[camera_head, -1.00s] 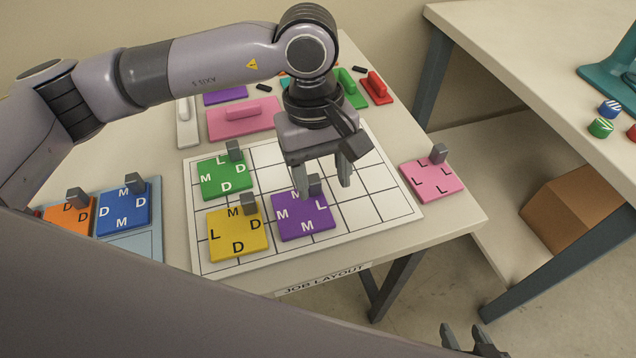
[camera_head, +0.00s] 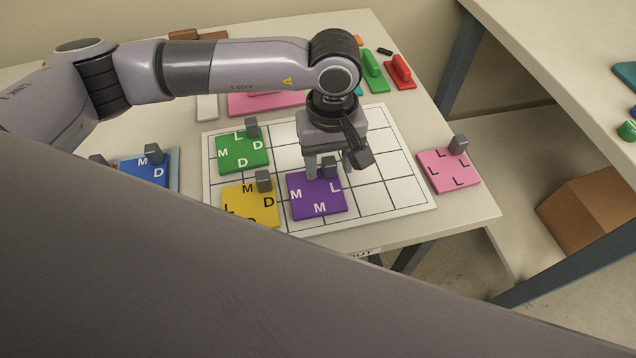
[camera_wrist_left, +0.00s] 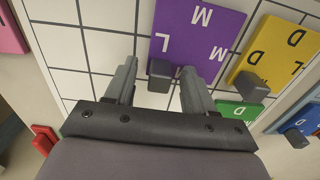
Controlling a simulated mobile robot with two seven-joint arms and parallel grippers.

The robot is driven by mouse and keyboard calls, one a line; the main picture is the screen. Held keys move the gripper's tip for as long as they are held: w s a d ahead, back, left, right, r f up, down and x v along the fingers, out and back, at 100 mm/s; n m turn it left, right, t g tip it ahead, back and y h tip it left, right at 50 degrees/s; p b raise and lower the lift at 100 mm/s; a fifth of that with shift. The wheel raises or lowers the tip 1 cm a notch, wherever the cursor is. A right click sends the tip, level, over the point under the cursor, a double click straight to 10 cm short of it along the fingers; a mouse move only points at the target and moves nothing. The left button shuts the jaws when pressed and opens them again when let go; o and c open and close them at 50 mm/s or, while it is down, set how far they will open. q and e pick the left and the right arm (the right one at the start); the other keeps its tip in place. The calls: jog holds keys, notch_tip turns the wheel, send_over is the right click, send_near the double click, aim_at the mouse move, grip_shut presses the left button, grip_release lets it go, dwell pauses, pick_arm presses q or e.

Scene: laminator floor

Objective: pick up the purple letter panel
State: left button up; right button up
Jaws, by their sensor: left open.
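The purple letter panel (camera_head: 317,205) lies flat on the white grid board (camera_head: 404,187), with white letters M, L and M showing and a grey block handle at its far edge. My left gripper (camera_head: 330,172) is open and points down over the panel's far edge, by the handle. In the left wrist view the purple panel (camera_wrist_left: 196,40) is ahead of the fingers, and its grey handle (camera_wrist_left: 160,75) shows between the two open fingertips (camera_wrist_left: 162,80). I cannot tell the exact height of the fingers. My right gripper is not in view.
On the board, a yellow panel (camera_head: 247,205) sits close left of the purple one, and a green panel (camera_head: 240,155) stands behind it. A pink panel (camera_head: 447,172) lies at the right. A blue panel (camera_head: 143,174) is at the left. Grid cells right of the purple panel are free.

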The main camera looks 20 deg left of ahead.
pick_arm(q)
grip_shut()
jog(key=shift+r, duration=0.1)
notch_tip(320, 180, up, 20)
jog(key=shift+b, duration=0.4)
